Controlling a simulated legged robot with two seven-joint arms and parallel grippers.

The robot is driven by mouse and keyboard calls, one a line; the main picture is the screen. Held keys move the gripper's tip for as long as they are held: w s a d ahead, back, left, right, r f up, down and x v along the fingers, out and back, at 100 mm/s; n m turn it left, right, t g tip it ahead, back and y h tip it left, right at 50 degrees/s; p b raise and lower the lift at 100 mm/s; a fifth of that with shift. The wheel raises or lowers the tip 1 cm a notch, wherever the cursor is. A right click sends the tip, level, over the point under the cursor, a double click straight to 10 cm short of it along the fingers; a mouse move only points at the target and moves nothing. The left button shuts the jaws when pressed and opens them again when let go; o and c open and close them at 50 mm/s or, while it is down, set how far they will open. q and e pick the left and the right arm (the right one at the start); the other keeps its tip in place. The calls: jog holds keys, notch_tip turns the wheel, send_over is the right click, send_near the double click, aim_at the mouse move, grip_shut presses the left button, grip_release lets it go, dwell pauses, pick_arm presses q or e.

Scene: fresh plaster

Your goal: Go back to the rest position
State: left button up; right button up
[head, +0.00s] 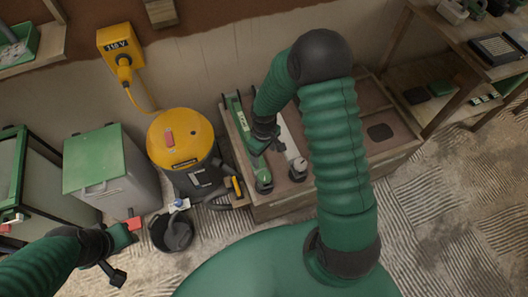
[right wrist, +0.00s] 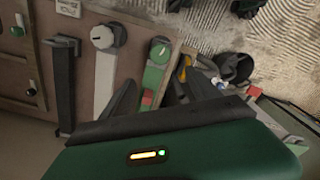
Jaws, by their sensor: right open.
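My right arm bends over the low brown bench, and its gripper (head: 260,146) points down over the bench's left part. In the right wrist view its two dark fingers (right wrist: 155,98) are apart, with no held thing visible between them. Below are a green long tool (right wrist: 155,70), a white one (right wrist: 104,70) and a dark one (right wrist: 64,85), lying side by side on the brown bench top (right wrist: 25,75). My left gripper (head: 117,258) is low at the left in the head view; its fingers are unclear against green and red parts there.
A yellow-topped vacuum (head: 180,138) stands left of the bench (head: 345,160). A black bucket (head: 158,232) and a green-lidded bin (head: 92,160) are near my left gripper. A yellow power box (head: 118,46) is on the wall. Shelves (head: 440,30) stand at the right. Patterned floor is clear at lower right.

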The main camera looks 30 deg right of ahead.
jog(key=s+a+r+m+t, duration=0.1)
jog(key=s+a+r, duration=0.2)
jog(key=r, duration=0.2)
jog(key=s+a+r+m+t+p, duration=0.1)
jog(key=s+a+r, duration=0.15)
jog(key=r, duration=0.35)
jog(key=s+a+r+m+t, duration=0.1)
jog(key=s+a+r, duration=0.15)
jog(key=r, duration=0.25)
notch_tip(320, 180, up, 11)
jog(key=p, duration=1.1)
jog(key=shift+d+f, duration=0.15)
jog(key=shift+d, duration=0.2)
